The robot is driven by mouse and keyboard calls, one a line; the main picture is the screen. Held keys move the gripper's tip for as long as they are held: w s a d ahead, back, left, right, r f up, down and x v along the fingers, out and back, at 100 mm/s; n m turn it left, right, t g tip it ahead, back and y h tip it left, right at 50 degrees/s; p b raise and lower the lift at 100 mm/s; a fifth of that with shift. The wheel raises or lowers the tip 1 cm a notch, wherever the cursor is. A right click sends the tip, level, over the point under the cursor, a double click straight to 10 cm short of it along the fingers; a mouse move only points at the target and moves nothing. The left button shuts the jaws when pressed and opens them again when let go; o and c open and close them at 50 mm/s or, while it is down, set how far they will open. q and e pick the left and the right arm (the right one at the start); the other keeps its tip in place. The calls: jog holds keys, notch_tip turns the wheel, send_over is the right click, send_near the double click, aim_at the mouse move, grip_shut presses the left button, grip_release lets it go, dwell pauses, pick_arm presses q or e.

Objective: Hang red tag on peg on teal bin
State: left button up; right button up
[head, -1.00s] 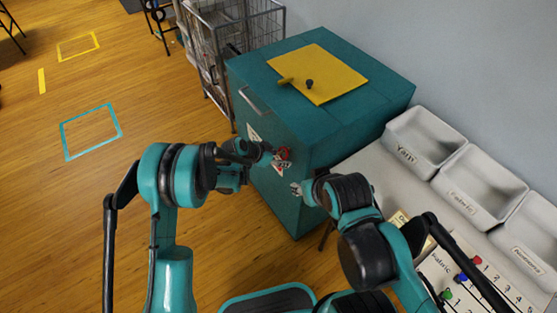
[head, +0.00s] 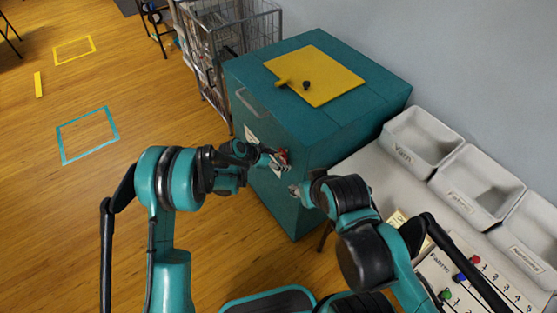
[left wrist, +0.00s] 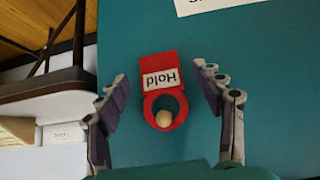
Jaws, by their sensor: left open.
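The red tag (left wrist: 160,71), with a white "Hold" label, is at the front of the teal bin (left wrist: 265,120). Its ring surrounds the pale tip of the peg (left wrist: 163,119) in the left wrist view. The lettering is upside down there. My left gripper (left wrist: 163,78) is open, with one finger on each side of the tag and gaps between. In the head view, my left gripper (head: 280,160) is at the bin's front and partly hides the red tag (head: 285,156). My right gripper (head: 296,191) is close by, just below and right; its jaw state is unclear.
A yellow panel (head: 330,80) with a dark knob lies on the bin's top. Grey trays (head: 420,140) stand on a pale table to the right, near a board with coloured pegs (head: 470,275). A wire cage cart (head: 250,30) stands behind.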

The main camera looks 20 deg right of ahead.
pick_arm(q)
jog(key=s+a+r+n+t+y, duration=0.1)
jog(key=s+a+r+n+y, duration=0.15)
jog(key=s+a+r, duration=0.6)
jog(key=s+a+r+n+t+y, duration=0.1)
jog(key=s+a+r+n, duration=0.25)
jog(key=a+r, duration=0.9)
jog(key=s+a+r+n+t+y, duration=0.1)
jog(key=s+a+n+y, duration=0.3)
jog(key=s+a+n, duration=0.4)
jog(key=s+a+t, duration=0.1)
jog(key=s+a, duration=0.5)
jog(key=shift+a+y, duration=0.35)
dwell(0.8)
